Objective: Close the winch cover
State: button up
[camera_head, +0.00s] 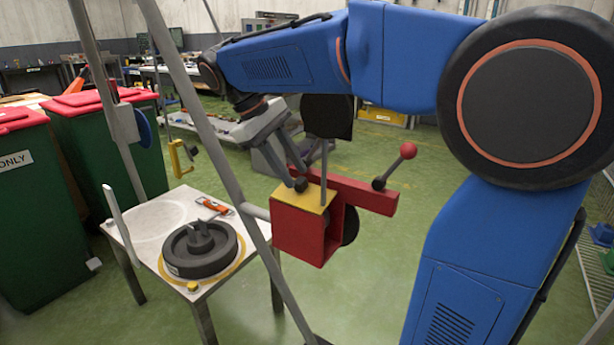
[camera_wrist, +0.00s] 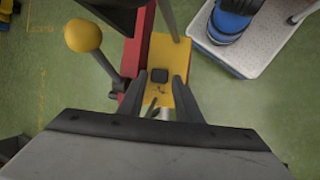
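The winch is a red box-shaped housing (camera_head: 300,232) on a slanted grey post, with a red bar (camera_head: 365,193) running right. A yellow plate (camera_head: 312,200), which looks like the cover, lies along its top; I cannot tell if it is fully down. In the head view my gripper (camera_head: 296,184) is just above the plate; contact cannot be told.
A red ball-ended lever (camera_head: 408,150) sticks up right of the winch. A yellow ball (camera_wrist: 82,35) is close left in the wrist view. A table (camera_head: 150,222) with a dark round wheel (camera_head: 199,250) stands left, beside green bins (camera_head: 35,215).

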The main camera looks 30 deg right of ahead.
aim_at(302, 191)
jog(key=shift+x, duration=1.1)
jog(key=shift+c, duration=0.7)
grip_shut()
jog(key=shift+w+d+f+g+y, duration=0.2)
jog(key=shift+f+g+y, duration=0.15)
jog(key=shift+y, duration=0.25)
jog(key=shift+s, duration=0.1)
jog(key=shift+o, duration=0.7)
grip_release()
jog(key=shift+r, duration=0.1)
